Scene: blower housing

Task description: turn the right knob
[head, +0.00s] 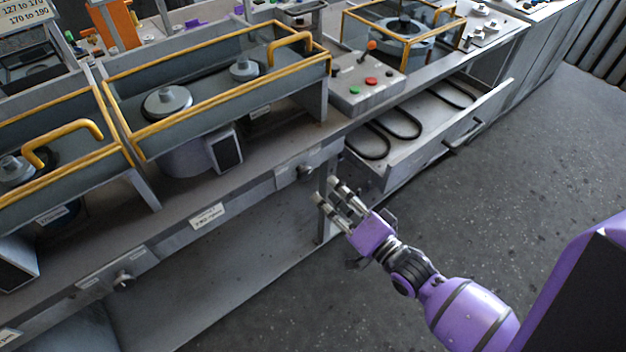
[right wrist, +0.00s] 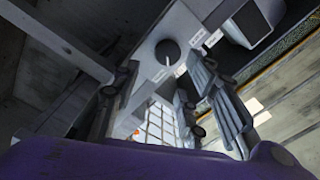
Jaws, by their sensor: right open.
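The right knob (head: 304,171) is a small dark knob on the bench's front rail, below the yellow-railed guard. My right gripper (head: 326,188) is open and empty, just in front of the rail and a little to the right of the knob. In the right wrist view the knob (right wrist: 168,52) is round and dark with a pale mark on its edge, on a light plate. It appears beyond and between the spread fingers (right wrist: 158,85), with no visible contact. The left knob (head: 124,279) is further left on the rail. My left gripper is out of view.
An open drawer (head: 480,125) with dark belts juts out to the right of my right gripper. A control box (head: 368,85) with red and green buttons stands above it. Yellow-railed guards (head: 215,85) line the bench. The floor (head: 540,190) at right is clear.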

